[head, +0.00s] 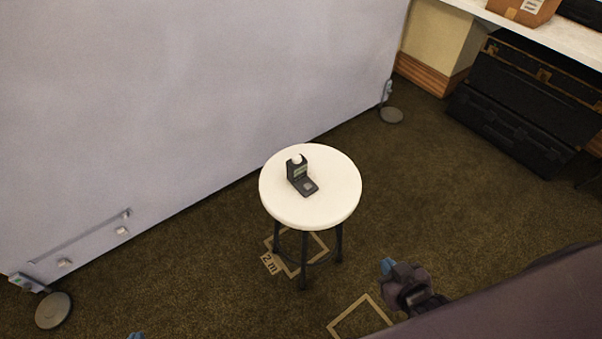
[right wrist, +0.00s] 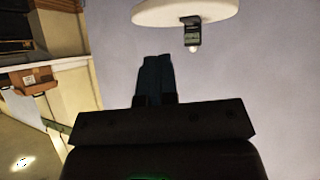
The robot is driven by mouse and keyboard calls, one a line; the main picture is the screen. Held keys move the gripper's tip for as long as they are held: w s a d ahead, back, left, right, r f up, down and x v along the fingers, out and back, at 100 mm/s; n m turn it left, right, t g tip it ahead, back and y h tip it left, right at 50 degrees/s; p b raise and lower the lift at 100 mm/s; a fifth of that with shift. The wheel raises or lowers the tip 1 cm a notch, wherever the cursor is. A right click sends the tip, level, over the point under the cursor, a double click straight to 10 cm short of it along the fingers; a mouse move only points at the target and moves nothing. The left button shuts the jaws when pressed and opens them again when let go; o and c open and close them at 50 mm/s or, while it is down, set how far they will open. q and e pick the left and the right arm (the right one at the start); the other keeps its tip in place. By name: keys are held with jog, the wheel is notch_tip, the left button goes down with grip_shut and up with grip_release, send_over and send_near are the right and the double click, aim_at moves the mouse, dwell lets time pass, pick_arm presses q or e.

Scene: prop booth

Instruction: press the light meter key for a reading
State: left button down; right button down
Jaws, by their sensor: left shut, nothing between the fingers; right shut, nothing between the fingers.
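The light meter (head: 297,171) is a small dark device with a white dome on top, standing on a round white stool (head: 335,205). Its low foot carries a pale grey key (head: 308,186). In the right wrist view the light meter (right wrist: 192,34) appears upside down at the stool top (right wrist: 215,12). My right gripper (head: 388,266), with blue fingertips, is shut and empty, below and right of the stool, apart from it. Its closed fingers also show in the right wrist view (right wrist: 155,75). Only the blue tip of my left gripper (head: 135,336) shows at the bottom edge; it is shut and empty.
A pale grey backdrop (head: 190,100) stands behind the stool, with round feet (head: 54,311) on the floor. Black cases (head: 520,110) sit under a white counter (head: 550,35) at the upper right. Tape marks (head: 362,315) lie on the brown carpet, which is clear around the stool.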

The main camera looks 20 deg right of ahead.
jog(key=shift+s+f, duration=0.1)
jog(key=shift+s, duration=0.25)
